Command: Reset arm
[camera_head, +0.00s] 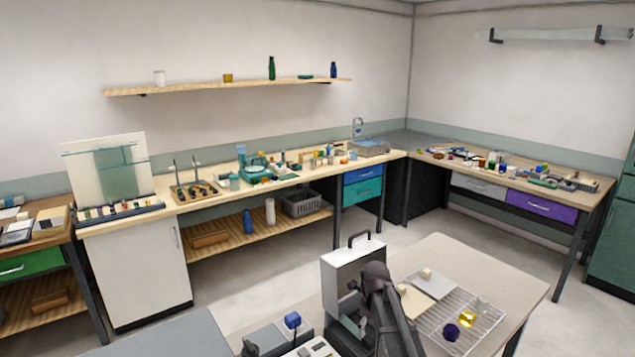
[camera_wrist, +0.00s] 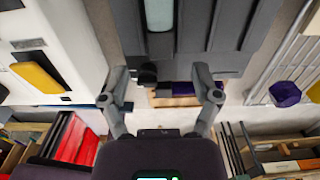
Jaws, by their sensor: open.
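My gripper (camera_wrist: 162,85) is open in the wrist view, with its two grey fingers spread wide apart. Nothing is held between them. Behind the gap are a dark grey ribbed body and, below it, a small purple and tan patch that I cannot identify. In the head view my dark arm is folded low near the front table (camera_head: 515,275); the fingertips cannot be made out there.
A wire rack (camera_head: 487,328) on the front table holds a purple piece (camera_head: 451,332) and a yellow piece (camera_head: 467,319). A white case with a handle (camera_head: 345,265) stands close beside my arm. Cluttered benches line the walls; open floor lies between.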

